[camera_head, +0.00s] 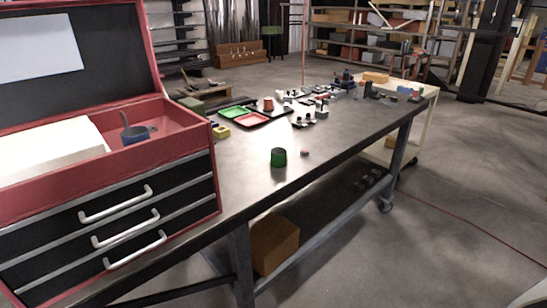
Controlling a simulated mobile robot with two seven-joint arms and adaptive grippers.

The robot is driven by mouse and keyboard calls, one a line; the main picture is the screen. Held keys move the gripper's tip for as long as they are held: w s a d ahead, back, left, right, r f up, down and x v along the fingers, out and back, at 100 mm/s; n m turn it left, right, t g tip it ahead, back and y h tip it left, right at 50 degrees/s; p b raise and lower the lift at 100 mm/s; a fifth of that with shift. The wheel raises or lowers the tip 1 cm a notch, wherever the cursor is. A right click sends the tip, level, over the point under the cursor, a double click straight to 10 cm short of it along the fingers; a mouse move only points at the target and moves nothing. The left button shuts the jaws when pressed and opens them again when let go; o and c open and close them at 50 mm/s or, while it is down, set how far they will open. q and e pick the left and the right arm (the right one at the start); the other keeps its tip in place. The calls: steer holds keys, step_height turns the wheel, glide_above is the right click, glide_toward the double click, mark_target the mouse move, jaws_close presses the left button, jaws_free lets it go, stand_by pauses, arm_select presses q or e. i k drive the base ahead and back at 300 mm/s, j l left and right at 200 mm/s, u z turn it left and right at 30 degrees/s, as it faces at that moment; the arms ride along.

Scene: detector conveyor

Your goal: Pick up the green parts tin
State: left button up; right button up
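The green parts tin (279,157) is a small dark green cylinder standing upright on the dark metal workbench (262,185). It stands near the middle of the bench, to the right of the red toolbox. Neither of my grippers shows in the head view, and nothing touches the tin.
A red toolbox (190,138) with black drawers and an open lid fills the left. A small reddish block (304,153) lies right of the tin. Green and red trays (249,118) and several small parts lie farther back.

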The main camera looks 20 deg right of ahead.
mark_target(279, 157)
steer(key=i+l, duration=0.15)
steer(key=l, duration=0.3)
steer(key=i+l, duration=0.1)
steer(key=l, duration=0.35)
steer(key=i+l+u, duration=0.1)
steer(key=l, duration=0.35)
steer(key=i+l, duration=0.15)
steer(key=l, duration=0.3)
steer(key=i+l+u, duration=0.1)
steer(key=l, duration=0.35)
steer(key=i+l, duration=0.1)
steer(key=l, duration=0.35)
steer(key=i+l, duration=0.1)
steer(key=l, duration=0.35)
steer(key=u, duration=0.05)
